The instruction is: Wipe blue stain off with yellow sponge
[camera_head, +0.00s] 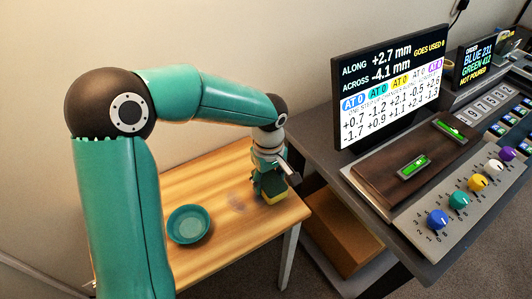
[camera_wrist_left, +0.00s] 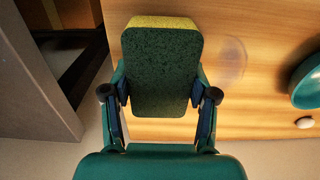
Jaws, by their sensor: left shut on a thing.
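My left gripper (camera_head: 269,180) is shut on the yellow sponge (camera_head: 275,198), at the right end of the wooden table. In the left wrist view the sponge (camera_wrist_left: 162,70) shows a dark green face and a yellow edge, between the two fingers. I cannot tell whether it touches the table. The stain (camera_head: 237,200) is a faint, pale bluish-grey smudge on the wood, just left of the sponge in the head view. It also shows in the left wrist view (camera_wrist_left: 231,58), right of the sponge. My right gripper is not in view.
A teal bowl (camera_head: 188,224) stands on the wooden table (camera_head: 220,246) left of the stain. A small white object (camera_wrist_left: 305,123) lies near the bowl. A dark bench with a screen (camera_head: 391,86), coloured knobs and a brown panel (camera_head: 415,160) stands to the right.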

